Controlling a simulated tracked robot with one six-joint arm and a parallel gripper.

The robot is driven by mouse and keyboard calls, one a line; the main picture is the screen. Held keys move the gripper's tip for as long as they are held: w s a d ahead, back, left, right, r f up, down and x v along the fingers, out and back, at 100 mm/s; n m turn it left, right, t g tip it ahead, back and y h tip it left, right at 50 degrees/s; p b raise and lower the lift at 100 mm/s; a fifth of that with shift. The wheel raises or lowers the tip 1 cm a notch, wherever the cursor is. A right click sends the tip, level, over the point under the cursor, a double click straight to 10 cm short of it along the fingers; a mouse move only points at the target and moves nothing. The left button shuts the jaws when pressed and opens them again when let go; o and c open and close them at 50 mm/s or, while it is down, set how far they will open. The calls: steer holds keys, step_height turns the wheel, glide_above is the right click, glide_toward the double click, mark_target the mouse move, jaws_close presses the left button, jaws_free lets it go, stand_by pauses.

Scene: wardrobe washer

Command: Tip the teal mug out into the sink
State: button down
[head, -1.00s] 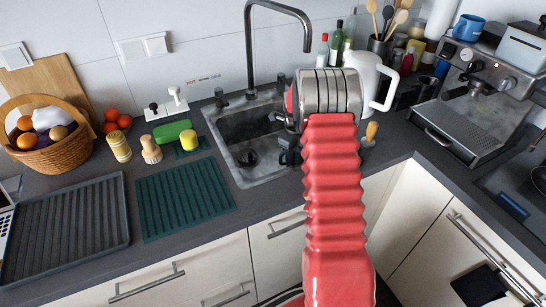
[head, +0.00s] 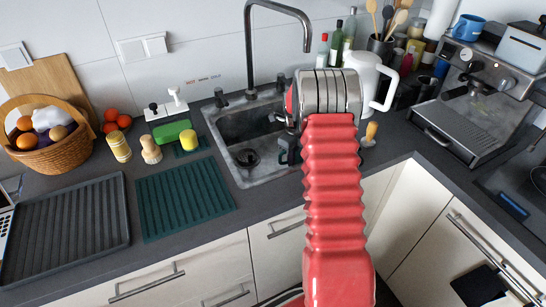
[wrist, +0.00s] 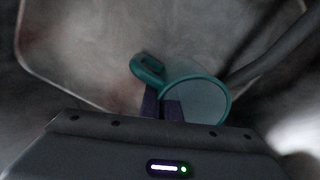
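The teal mug (wrist: 197,101) shows in the wrist view, its round face turned to the camera and its handle (wrist: 147,69) at upper left. My gripper (wrist: 161,108) is shut on the mug near where the handle meets the body; the fingers partly hide that joint. I cannot tell from the frames whether anything is in the mug. In the head view my arm hides the mug, and only part of my gripper (head: 289,152) shows beside it, over the right side of the sink (head: 240,165).
A tall curved tap (head: 250,55) stands behind the sink. A white jug (head: 372,80) is to the right. A green drying mat (head: 186,199), a yellow-topped item and a green sponge (head: 172,132) lie to the left. A coffee machine (head: 470,85) stands farther right.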

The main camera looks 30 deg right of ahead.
steer(key=shift+r, duration=0.15)
steer(key=shift+r, duration=2.45)
stand_by(0.8)
